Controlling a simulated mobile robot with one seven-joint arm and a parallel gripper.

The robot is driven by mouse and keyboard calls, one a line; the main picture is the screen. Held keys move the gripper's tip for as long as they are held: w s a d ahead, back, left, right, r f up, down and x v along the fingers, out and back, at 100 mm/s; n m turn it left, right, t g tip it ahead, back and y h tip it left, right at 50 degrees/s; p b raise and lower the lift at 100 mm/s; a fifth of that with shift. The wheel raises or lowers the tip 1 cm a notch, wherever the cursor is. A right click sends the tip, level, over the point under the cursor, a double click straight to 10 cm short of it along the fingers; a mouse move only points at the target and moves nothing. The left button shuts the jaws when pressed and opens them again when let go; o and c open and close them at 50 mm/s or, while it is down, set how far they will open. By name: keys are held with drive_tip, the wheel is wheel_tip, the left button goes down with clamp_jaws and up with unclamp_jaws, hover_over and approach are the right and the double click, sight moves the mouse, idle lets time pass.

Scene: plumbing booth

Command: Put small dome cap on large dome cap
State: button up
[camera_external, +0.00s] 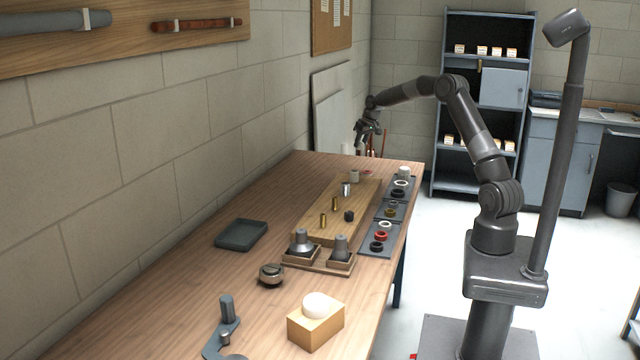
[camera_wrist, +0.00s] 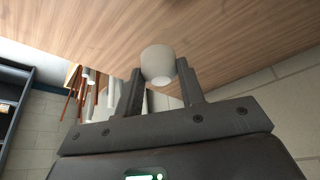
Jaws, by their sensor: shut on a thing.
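My gripper (camera_external: 367,132) is raised beyond the far end of the workbench, well above its surface. In the wrist view, my gripper (camera_wrist: 160,72) has its fingers closed on the sides of a pale grey-white rounded cap (camera_wrist: 158,62), seemingly the small dome cap. This cap cannot be made out in the external view.
The wooden workbench (camera_external: 190,290) holds a wooden board (camera_external: 312,226) with brass and dark fittings. Dark trays (camera_external: 371,252) hold several rings. A white dome (camera_external: 318,304) sits on a wooden block in front. An empty dark tray (camera_external: 241,235) lies left; bench around it is clear.

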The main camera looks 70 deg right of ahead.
drive_tip(key=w+a+r+n, duration=0.2)
drive_tip(key=w+a, duration=0.6)
drive_tip(key=a, duration=0.6)
drive_tip(key=w+a+r+n+y, duration=0.2)
drive_tip(key=w+a+n, duration=0.1)
drive_tip(key=a, duration=1.7)
drive_tip(key=w+a+r+n+y, duration=0.1)
drive_tip(key=w+a+r+n, duration=0.15)
drive_tip(key=a, duration=1.75)
drive_tip(key=s+a+r+n+y, duration=0.15)
drive_tip(key=s+a, duration=0.35)
drive_tip(key=a, duration=0.8)
drive_tip(key=s+a+r+n, duration=0.1)
drive_tip(key=s+a+n, duration=0.25)
drive_tip(key=a, duration=0.95)
drive_tip(key=n+y, duration=0.1)
drive_tip(key=n, duration=0.2)
hover_over(312, 298)
drive_tip(key=s+d, duration=0.1)
drive_tip(key=d, duration=0.1)
drive_tip(key=shift+g, duration=0.4)
drive_tip(key=f, duration=0.4)
drive_tip(key=shift+a+f, duration=0.2)
drive_tip(key=shift+s+a+f, duration=0.1)
drive_tip(key=shift+a+f, duration=0.15)
drive_tip(key=shift+f, duration=1.9)
drive_tip(key=shift+f, duration=0.1)
